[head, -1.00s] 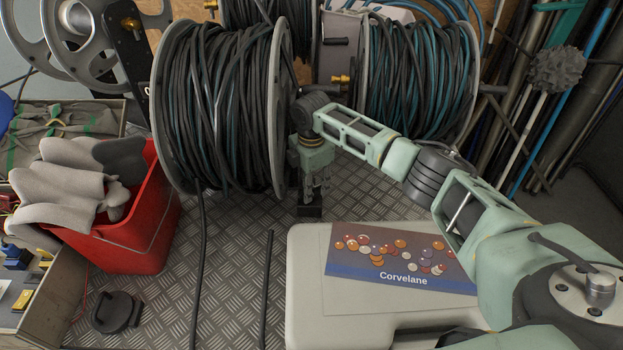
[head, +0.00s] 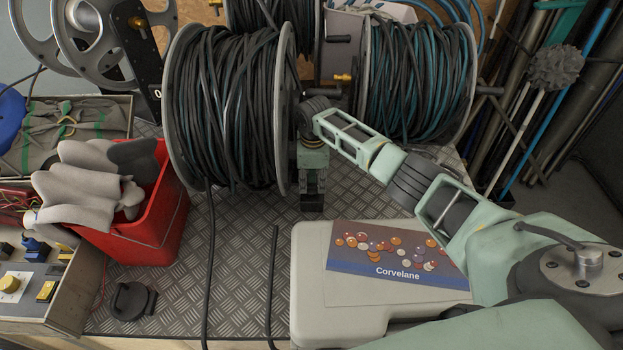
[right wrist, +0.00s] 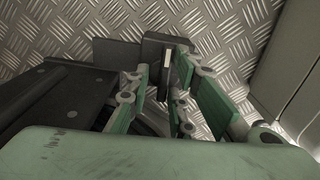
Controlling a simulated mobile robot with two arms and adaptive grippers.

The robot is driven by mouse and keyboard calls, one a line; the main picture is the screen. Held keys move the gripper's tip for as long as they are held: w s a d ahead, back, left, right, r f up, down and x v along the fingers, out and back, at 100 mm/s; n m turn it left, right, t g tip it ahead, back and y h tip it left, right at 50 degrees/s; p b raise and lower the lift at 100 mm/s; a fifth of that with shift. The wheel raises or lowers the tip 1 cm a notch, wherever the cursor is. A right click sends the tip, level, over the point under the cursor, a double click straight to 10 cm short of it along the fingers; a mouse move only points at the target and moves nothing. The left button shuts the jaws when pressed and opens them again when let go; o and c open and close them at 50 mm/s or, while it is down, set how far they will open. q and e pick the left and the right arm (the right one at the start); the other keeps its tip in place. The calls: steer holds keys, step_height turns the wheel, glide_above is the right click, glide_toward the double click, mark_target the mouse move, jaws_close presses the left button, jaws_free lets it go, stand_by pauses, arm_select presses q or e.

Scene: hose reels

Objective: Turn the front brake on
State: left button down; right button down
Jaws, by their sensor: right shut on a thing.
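The front hose reel (head: 228,110), wound with dark and teal hose, stands upright left of centre in the head view. My right gripper (head: 312,188) points down beside its right flange, just above the metal floor. A small dark block (head: 312,203), which I take to be the front brake, is at the fingertips. In the right wrist view the green-padded fingers (right wrist: 168,95) are shut on a narrow dark piece with a pale edge, in front of the dark block (right wrist: 152,50). The finger linkages partly hide this contact. My left gripper is not in view.
A red bin (head: 150,225) with grey gloves stands at left. A pale case (head: 310,310) with a Corvelane leaflet (head: 395,262) lies close in front of the right gripper. A second reel (head: 415,85) stands behind my arm. Some tread-plate floor (head: 245,240) is bare.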

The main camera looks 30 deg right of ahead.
steer(key=shift+s+d+f, duration=0.4)
steer(key=shift+s, duration=0.05)
steer(key=c, duration=1.7)
jaws_free()
steer(key=shift+o, duration=1.2)
steer(key=shift+d, duration=0.2)
steer(key=shift+w, duration=0.1)
steer(key=shift+a, duration=0.15)
steer(key=shift+w+a+r, duration=0.1)
steer(key=shift+r, duration=0.45)
step_height(320, 180, up, 11)
steer(key=shift+c, duration=0.4)
